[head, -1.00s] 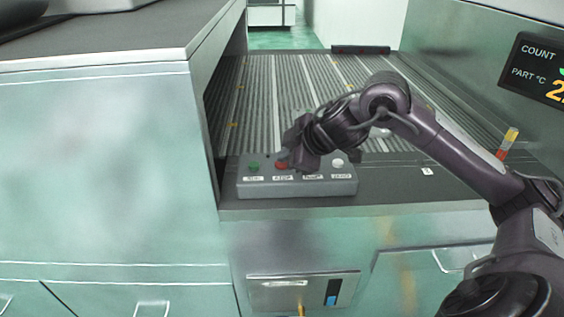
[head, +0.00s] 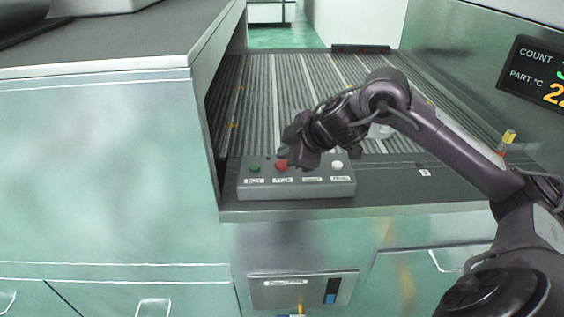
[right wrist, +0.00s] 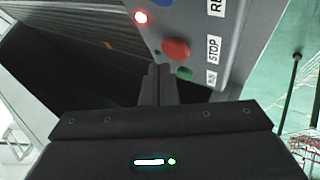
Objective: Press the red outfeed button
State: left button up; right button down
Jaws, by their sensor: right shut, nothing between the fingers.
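The red button (head: 281,165) is on a grey control box (head: 298,187) at the front edge of the conveyor. It has a label under it that reads STOP in the right wrist view, where the button (right wrist: 175,49) is fully uncovered. My right gripper (head: 286,153) is shut and empty, just behind and above the red button. In the right wrist view its closed fingertips (right wrist: 158,70) are close to the button, with a small gap in the picture; I cannot tell the exact distance. My left gripper is not in view.
A green button (head: 254,167) is left of the red one, and a white button (head: 337,166) is at the box's right end. A roller conveyor (head: 262,100) lies behind the box. A tall cabinet (head: 100,180) stands left, a display (head: 540,72) right.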

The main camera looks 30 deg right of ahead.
jog(key=shift+r, duration=0.1)
notch_tip(320, 180, up, 5)
jog(key=p, duration=0.5)
dwell(0.7)
